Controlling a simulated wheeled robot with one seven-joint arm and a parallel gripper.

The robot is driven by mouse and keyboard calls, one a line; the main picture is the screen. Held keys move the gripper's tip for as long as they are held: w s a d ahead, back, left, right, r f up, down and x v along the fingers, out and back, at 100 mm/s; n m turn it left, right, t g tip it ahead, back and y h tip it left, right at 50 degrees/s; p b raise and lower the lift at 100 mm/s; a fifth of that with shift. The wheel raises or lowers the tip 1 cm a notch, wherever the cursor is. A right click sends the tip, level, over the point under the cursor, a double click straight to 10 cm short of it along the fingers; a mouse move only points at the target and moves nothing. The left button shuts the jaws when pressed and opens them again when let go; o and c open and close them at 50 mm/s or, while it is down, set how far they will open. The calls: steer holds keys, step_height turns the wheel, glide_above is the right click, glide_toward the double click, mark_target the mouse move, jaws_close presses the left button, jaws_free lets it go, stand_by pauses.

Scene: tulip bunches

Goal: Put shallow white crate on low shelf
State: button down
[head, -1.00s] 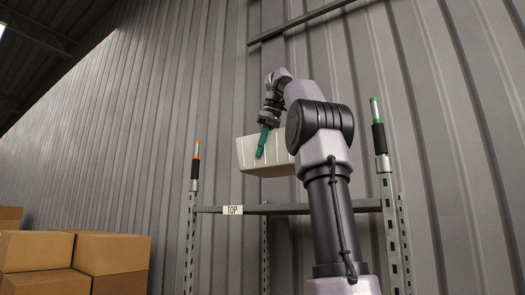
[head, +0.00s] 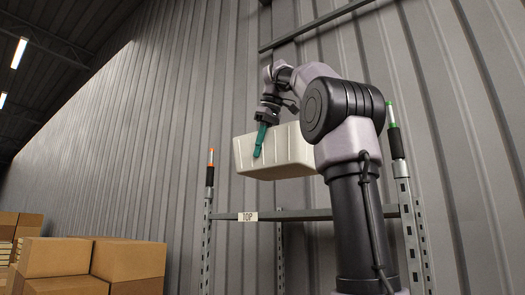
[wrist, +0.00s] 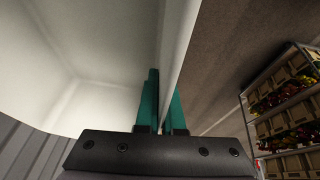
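The shallow white crate (head: 288,148) hangs in the air, high in the head view, and appears above the rack's top level. My gripper (head: 259,148) has green fingers at the crate's near left wall. In the wrist view my gripper (wrist: 163,92) has one finger on each side of the wall of the crate (wrist: 178,45), shut on it. The crate's inside, as far as it shows, is empty. The rack's top beam (head: 295,214) bears a "TOP" label. The low shelf is not in view.
A post with an orange tip (head: 210,175) and one with a green tip (head: 395,135) stand at the rack's ends. Cardboard boxes (head: 130,260) are stacked at lower left. A ribbed wall (head: 130,120) is behind. The wrist view shows shelving with flower crates (wrist: 285,105).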

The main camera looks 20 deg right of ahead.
steer(key=s+a, duration=0.4)
steer(key=a, duration=0.3)
steer(key=shift+s+a, duration=0.3)
steer(key=shift+a, duration=0.05)
steer(key=shift+a, duration=0.1)
steer(key=s+a, duration=0.4)
steer(key=a, duration=0.3)
steer(key=shift+s+a, duration=0.25)
steer(key=shift+a, duration=0.05)
stand_by(0.4)
steer(key=s+a, duration=0.2)
steer(key=a, duration=0.1)
steer(key=shift+a, duration=0.2)
stand_by(0.6)
